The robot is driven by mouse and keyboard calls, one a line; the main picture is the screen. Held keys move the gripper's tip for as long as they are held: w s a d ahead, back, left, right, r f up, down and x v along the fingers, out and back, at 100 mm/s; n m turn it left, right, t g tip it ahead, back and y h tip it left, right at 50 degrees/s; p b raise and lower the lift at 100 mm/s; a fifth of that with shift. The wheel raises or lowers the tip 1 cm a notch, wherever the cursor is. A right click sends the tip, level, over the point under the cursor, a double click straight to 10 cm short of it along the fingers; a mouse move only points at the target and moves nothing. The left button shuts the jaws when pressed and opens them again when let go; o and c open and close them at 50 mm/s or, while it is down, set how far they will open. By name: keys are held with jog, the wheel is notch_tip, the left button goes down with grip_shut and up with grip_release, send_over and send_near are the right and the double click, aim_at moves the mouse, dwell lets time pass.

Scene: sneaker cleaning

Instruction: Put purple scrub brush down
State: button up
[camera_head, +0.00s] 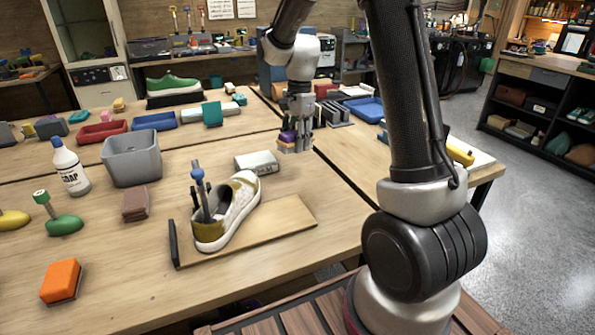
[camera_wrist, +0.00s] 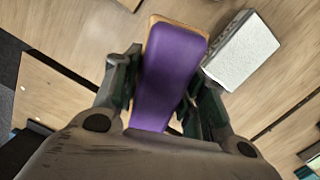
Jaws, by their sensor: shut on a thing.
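The purple scrub brush (camera_wrist: 170,65) is between the fingers of my gripper (camera_wrist: 163,95) in the wrist view. My gripper is shut on its purple body, and a tan edge shows at its far end. In the head view my gripper (camera_head: 295,145) points down over the far right part of the near table, and only a bit of the purple brush (camera_head: 287,136) shows. Whether the brush touches the table is hard to tell. A pale grey block (camera_head: 257,162) lies just left of the gripper, and it also shows beside the brush in the wrist view (camera_wrist: 240,50).
A white and olive sneaker (camera_head: 240,208) with brushes in it stands on a wooden board (camera_head: 290,222). A grey bin (camera_head: 132,160), a soap bottle (camera_head: 70,168), a brown sponge (camera_head: 135,205) and an orange brush (camera_head: 61,281) are to the left. Bare table lies between the bin and block.

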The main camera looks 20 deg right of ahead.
aim_at(305, 171)
jog(key=w+d+m, duration=0.1)
jog(key=d, duration=0.1)
jog(key=w+d+f+m, duration=0.1)
jog(key=w+d+m, duration=0.1)
jog(key=shift+w+d+h, duration=0.2)
jog(key=shift+h, duration=0.2)
jog(key=shift+w+d, duration=0.15)
jog(key=shift+f+m+h, duration=0.2)
jog(key=shift+m+h, duration=0.1)
jog(key=shift+m, duration=0.1)
notch_tip(305, 171, down, 10)
jog(key=shift+r, duration=0.2)
jog(key=shift+f, duration=0.1)
jog(key=o, duration=1.2)
